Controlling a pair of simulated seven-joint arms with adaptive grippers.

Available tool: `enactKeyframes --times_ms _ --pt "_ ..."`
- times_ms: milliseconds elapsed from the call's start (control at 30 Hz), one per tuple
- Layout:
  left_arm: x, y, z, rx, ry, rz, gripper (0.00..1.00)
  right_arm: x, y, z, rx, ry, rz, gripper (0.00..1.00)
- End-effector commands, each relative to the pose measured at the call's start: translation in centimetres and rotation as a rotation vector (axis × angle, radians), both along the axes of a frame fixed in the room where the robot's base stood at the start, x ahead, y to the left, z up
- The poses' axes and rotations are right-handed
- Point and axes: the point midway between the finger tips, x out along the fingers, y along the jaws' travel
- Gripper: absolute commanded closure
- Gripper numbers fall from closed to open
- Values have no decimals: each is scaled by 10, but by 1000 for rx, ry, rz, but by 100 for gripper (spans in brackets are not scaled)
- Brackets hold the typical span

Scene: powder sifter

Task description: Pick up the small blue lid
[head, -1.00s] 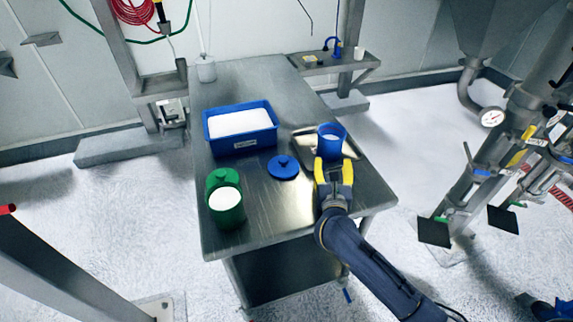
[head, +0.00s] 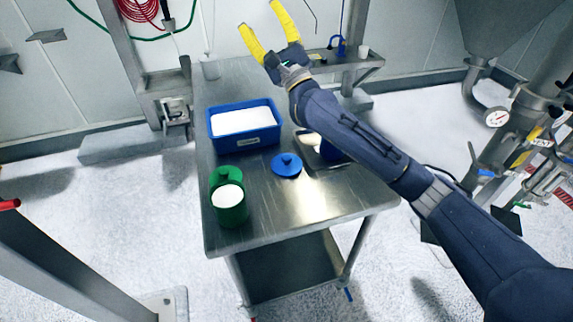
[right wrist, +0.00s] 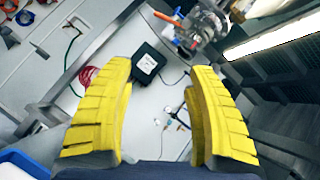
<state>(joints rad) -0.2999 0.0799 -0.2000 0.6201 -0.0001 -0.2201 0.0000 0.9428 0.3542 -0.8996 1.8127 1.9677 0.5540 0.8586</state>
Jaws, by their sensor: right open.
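The small blue lid (head: 287,164), round with a knob on top, lies flat on the steel table (head: 275,215), between the green container and the metal tray. My right gripper (head: 262,20) is raised high at the top of the head view, well away from the lid. Its yellow fingers are spread wide with nothing between them, as the right wrist view (right wrist: 160,100) also shows. The blue cup (head: 331,150) on the tray is mostly hidden behind my right arm. My left gripper is not in view.
A blue bin (head: 244,126) of white powder stands behind the lid. A green container (head: 229,203) of white powder, its green lid (head: 226,176) behind it, stands at left. A metal tray (head: 312,152) is partly covered by my arm. The table's front is clear.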

Motion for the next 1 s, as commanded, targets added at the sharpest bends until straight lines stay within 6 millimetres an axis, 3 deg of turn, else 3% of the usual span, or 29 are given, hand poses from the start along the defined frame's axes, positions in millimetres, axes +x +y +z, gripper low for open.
enactKeyframes --times_ms 33,100,200,367,500,633,767,1000 --pt "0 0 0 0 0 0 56 -5 20 16 -85 -62 33 44" --pt "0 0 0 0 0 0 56 -15 46 27 -208 -142 81 44" --pt "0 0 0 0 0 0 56 -29 80 34 -385 -245 146 44" --pt "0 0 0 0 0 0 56 -47 121 24 -669 -392 243 44" --pt "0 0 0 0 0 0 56 -59 141 0 -919 -500 324 44" --pt "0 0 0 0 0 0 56 -65 146 -30 -1149 -585 398 44" --pt "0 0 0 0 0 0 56 -66 138 -66 -1375 -650 479 44" --pt "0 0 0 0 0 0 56 -59 92 -137 -1780 -733 647 44"
